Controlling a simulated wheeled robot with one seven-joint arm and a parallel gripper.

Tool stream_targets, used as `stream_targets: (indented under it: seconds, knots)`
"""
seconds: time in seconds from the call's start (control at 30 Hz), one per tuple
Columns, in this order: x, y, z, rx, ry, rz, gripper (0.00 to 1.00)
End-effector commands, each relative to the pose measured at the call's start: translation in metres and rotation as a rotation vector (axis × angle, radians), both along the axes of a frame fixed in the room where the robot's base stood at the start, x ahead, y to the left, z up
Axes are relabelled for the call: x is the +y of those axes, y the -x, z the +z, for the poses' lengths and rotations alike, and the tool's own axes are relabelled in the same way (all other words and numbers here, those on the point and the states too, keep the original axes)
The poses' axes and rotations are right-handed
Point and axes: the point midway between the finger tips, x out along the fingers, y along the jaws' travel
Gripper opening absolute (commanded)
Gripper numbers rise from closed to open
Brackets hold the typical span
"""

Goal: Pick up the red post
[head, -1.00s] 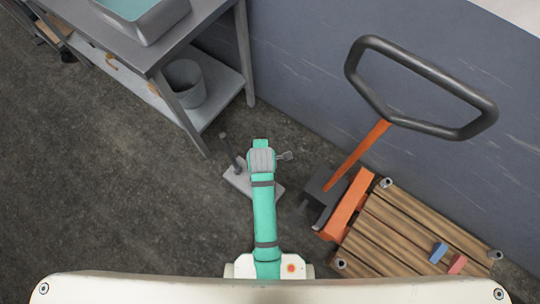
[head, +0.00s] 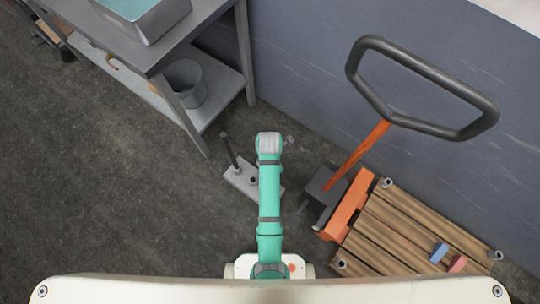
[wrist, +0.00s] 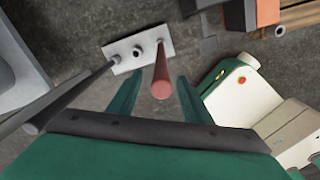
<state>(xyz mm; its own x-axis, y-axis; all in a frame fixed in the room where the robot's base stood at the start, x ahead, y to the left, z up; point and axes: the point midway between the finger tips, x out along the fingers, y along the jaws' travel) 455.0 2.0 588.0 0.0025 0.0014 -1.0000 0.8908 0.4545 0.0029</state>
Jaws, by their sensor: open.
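The red post (wrist: 162,78) stands on a grey base plate (wrist: 120,53) in the wrist view, near the plate's right end. My gripper (wrist: 161,77) is open, with one teal finger on each side of the post in the picture. I cannot tell whether the fingers are level with the post, and I see no contact. A tall dark post (wrist: 72,94) rises from the plate's left end, and a short stub or socket lies between the two posts. In the head view the plate (head: 236,183) and dark post (head: 229,150) show, but my arm hides the red post.
An orange pallet jack (head: 348,205) with a black loop handle (head: 424,66) stands right of the plate, beside a wooden pallet (head: 385,238) bearing blue and red blocks. A grey table (head: 215,25) with a bucket on its lower shelf stands at upper left. The left floor is clear.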

Motion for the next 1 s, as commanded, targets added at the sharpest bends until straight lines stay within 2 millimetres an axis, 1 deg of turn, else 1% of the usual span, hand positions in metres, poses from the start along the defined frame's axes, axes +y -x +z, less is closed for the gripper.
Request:
stream_targets:
  seconds: [0.13,0.3,0.4,0.5,0.7,0.73,0.77,0.8,0.87,0.9,1.0]
  knots:
    - [-0.001,0.001,-0.014,0.002,0.000,0.000,0.45]
    - [-0.003,0.001,-0.038,0.002,0.000,0.000,0.45]
    - [-0.003,0.001,-0.048,0.001,0.000,0.000,0.45]
    - [-0.003,0.001,-0.052,0.000,0.000,0.000,0.45]
    - [-0.002,0.000,-0.052,-0.001,0.000,0.000,0.45]
    - [-0.002,0.000,-0.052,-0.001,0.000,0.000,0.40]
    - [-0.002,0.000,-0.052,-0.001,0.000,0.000,0.33]
    - [-0.002,0.000,-0.052,-0.001,0.000,0.000,0.23]
    - [-0.002,0.000,-0.052,-0.001,0.000,0.000,0.09]
    - [-0.002,0.000,-0.052,-0.001,0.000,0.000,0.00]
    - [-0.002,0.000,-0.052,-0.002,0.000,0.000,0.00]
